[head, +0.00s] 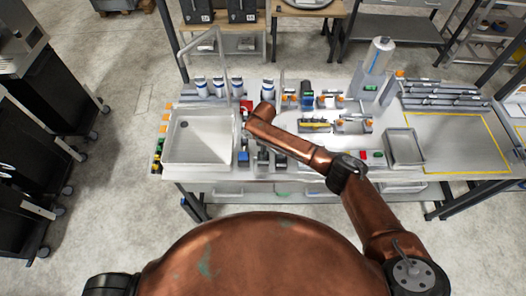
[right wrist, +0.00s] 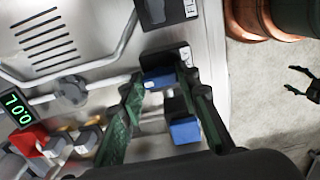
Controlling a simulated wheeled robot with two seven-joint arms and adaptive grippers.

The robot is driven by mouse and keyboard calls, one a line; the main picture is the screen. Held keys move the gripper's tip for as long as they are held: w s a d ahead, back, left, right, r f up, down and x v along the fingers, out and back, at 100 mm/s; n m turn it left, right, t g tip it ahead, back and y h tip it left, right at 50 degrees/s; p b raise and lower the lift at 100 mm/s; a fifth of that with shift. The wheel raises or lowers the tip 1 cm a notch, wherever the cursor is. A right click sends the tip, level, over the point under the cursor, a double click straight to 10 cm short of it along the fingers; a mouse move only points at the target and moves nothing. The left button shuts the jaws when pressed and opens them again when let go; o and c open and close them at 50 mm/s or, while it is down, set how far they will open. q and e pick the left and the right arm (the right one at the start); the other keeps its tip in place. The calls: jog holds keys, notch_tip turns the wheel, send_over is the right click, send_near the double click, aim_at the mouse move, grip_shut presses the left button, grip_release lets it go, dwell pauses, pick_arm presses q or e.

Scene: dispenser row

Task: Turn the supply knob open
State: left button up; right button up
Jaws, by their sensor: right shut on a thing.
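My right arm reaches in from the right in the head view and bends down over the bench beside the sink. In the right wrist view my right gripper (right wrist: 163,80) has its two green-black fingers on either side of a small blue handle (right wrist: 158,79), which I take to be the supply knob. The fingers are shut on it. A second blue block (right wrist: 185,130) sits between the fingers, closer to the palm. The fingertips are hidden under the arm in the head view. A dark two-fingered claw (right wrist: 305,85), apparently my left gripper, hangs open and empty over the floor.
A white sink (head: 198,137) lies left of the arm. A grey round valve (right wrist: 70,92) on a pipe, a green digital display (right wrist: 18,108) and a red part (right wrist: 28,138) are left of the fingers. An empty grey tray (head: 404,147) stands at right.

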dwell(0.4)
jog(key=o, duration=1.2)
jog(key=shift+c, duration=0.2)
notch_tip(320, 180, up, 12)
